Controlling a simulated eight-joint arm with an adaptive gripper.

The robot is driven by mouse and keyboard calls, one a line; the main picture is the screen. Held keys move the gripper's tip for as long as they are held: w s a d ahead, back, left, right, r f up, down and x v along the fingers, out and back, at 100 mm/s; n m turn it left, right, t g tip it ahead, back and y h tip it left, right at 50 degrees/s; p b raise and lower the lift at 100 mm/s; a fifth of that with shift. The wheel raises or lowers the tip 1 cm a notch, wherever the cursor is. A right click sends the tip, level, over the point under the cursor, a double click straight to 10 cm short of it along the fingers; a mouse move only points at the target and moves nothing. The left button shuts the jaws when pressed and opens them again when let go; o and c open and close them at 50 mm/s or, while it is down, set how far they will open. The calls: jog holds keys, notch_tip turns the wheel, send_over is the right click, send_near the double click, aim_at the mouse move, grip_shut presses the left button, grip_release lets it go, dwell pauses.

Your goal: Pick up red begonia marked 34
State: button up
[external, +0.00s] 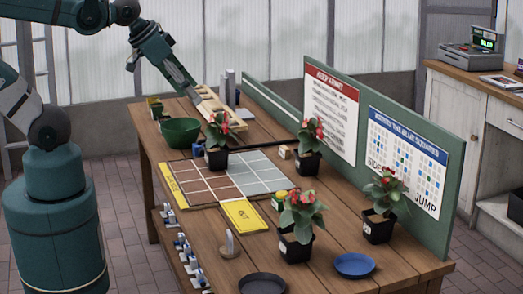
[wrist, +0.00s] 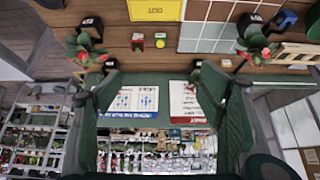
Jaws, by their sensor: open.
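Several red begonias in black pots stand on the wooden table in the external view: one by the board's far edge (external: 217,133), one at the back panel (external: 310,137), one at the right (external: 382,195) and one at the front (external: 300,212). No number 34 is readable on any pot, so I cannot tell which is marked 34. My gripper (external: 165,82) is above the table's far left end, away from the plants. In the wrist view my gripper (wrist: 153,78) is open and empty, with begonias (wrist: 85,50) and (wrist: 256,45) beyond its fingers at left and right.
A green bowl (external: 180,131), a wooden tray (external: 221,114) and grey uprights fill the far end. A tiled board (external: 220,178) with a yellow "OUT" card (external: 244,214) covers the middle. A green panel (external: 437,167) with posters lines the back. Blue (external: 355,265) and dark (external: 262,284) saucers lie in front.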

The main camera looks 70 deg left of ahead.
jog(key=w, duration=0.1)
jog(key=m+g+b, duration=0.1)
jog(key=m+g, duration=0.6)
jog(key=m, duration=1.1)
send_over(378, 220)
notch_tip(378, 220, down, 26)
jog(key=shift+s+a+f, duration=0.1)
jog(key=shift+a+f, duration=0.05)
jog(key=shift+f, duration=0.1)
jog(key=shift+d+f, duration=0.25)
jog(key=shift+f, duration=0.15)
jog(key=shift+f, duration=0.15)
jog(key=shift+f, duration=1.15)
